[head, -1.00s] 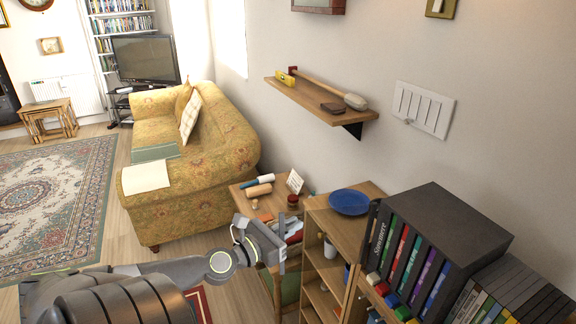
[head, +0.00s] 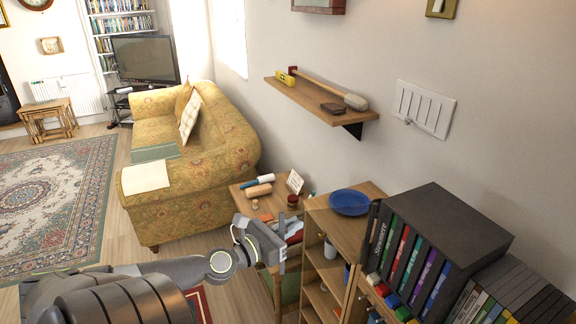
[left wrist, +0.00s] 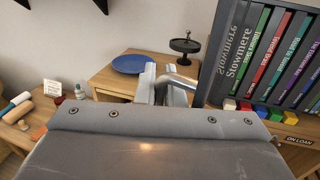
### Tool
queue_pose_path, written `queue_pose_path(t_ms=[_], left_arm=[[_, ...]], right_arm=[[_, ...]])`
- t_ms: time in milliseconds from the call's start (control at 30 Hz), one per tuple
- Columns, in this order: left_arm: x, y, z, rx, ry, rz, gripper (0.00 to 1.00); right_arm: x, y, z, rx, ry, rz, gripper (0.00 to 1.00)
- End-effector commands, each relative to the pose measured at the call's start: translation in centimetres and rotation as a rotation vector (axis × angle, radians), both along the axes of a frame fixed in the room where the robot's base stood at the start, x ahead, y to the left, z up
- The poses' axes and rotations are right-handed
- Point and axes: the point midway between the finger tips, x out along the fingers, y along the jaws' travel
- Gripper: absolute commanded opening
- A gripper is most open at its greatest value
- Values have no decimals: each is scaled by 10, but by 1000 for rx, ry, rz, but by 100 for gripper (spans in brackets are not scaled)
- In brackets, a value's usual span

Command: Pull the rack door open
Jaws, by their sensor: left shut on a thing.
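The wooden rack (head: 368,204) stands at lower centre-right in the head view, a blue plate (head: 350,202) on its top. Its front shows shelves and a white cup (head: 330,250); I cannot tell how far the door stands open. My left gripper (head: 283,254) is at the rack's front left side. In the left wrist view, my left gripper (left wrist: 163,82) is shut on a bent metal handle (left wrist: 181,82), in front of the rack top (left wrist: 112,81). The door panel is mostly hidden there. My right gripper is out of view.
A small table (head: 240,190) with a rolling pin stands left of the rack, a green-seated chair (head: 288,286) before it. Black cases (head: 440,240) and coloured blocks stand to the right. A patterned sofa (head: 190,150) is behind.

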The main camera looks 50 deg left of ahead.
Motion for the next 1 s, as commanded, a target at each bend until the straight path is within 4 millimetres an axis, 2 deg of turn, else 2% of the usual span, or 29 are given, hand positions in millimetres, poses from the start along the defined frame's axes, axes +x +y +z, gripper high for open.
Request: queue_pose_path(t_ms=[333,367,433,833,1000], left_arm=[[2,2,5,12,-13,9,0],[2,2,5,12,-13,9,11],[2,2,5,12,-13,9,18],[1,2,4,11,-14,8,18],[-11,2,2,15,-10,8,18]], right_arm=[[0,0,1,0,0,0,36],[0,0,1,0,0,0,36],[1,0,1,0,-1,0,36],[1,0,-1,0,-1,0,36],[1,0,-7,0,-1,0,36]])
